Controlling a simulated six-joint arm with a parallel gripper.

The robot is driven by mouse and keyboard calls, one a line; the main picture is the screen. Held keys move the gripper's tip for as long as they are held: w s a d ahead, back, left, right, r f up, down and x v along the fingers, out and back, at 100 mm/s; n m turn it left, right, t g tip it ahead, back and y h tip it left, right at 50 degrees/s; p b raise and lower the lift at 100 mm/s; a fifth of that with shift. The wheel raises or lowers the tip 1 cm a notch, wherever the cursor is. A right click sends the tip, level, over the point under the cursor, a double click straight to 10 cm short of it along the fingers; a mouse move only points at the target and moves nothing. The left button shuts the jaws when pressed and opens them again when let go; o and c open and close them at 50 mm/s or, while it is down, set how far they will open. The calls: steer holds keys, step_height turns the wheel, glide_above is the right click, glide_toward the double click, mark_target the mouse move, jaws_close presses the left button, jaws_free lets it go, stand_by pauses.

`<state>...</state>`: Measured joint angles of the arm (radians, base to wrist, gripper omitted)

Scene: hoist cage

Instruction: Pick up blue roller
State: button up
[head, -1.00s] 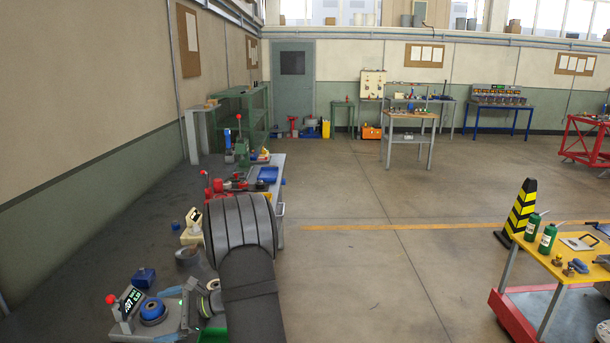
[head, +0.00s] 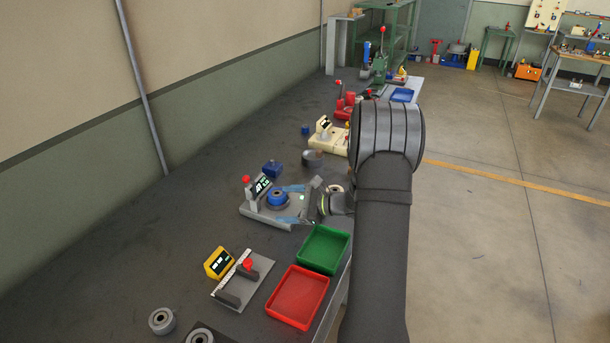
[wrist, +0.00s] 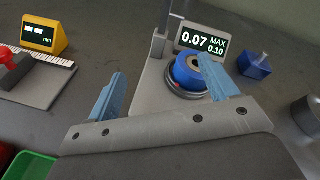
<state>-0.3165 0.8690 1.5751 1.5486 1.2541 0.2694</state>
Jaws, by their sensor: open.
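The blue roller (head: 277,199) sits on a grey gauge fixture (head: 257,212) with a small display on the bench. In the wrist view the blue roller (wrist: 188,74) rests on a round seat in front of the display (wrist: 202,42), which reads 0.07 MAX 0.10. My gripper (head: 291,205) is open, its two blue fingers apart beside the roller. Nothing is held. Whether a finger touches the roller cannot be told.
A green tray (head: 325,249) and a red tray (head: 298,296) lie near the bench's front edge. A yellow display (head: 219,262) stands by a ruler fixture (head: 243,280). A small blue block (head: 272,168) is behind the gauge. Grey rings (head: 162,321) lie at bottom left.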

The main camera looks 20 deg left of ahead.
steer(key=a+r+n+g+h, duration=0.2)
steer(key=a+r+n+h, duration=0.15)
steer(key=n, duration=0.55)
steer(key=a+r+n+g+h, duration=0.25)
steer(key=n+h, duration=0.25)
steer(key=n, duration=0.5)
steer(key=w+r+n+t+h, duration=0.5)
steer(key=r+n+t+h, duration=0.1)
steer(key=r+n, duration=0.4)
glide_above(277, 193)
steer(key=f, duration=1.1)
steer(key=shift+w+d, duration=0.15)
steer(key=shift+w, duration=0.2)
steer(key=shift+s+a+f, duration=0.1)
steer(key=shift+s+f, duration=0.1)
steer(key=shift+f, duration=1.2)
steer(key=shift+s+a+f, duration=0.1)
steer(key=shift+s+f, duration=0.05)
steer(key=shift+f, duration=1.2)
steer(key=shift+c, duration=0.5)
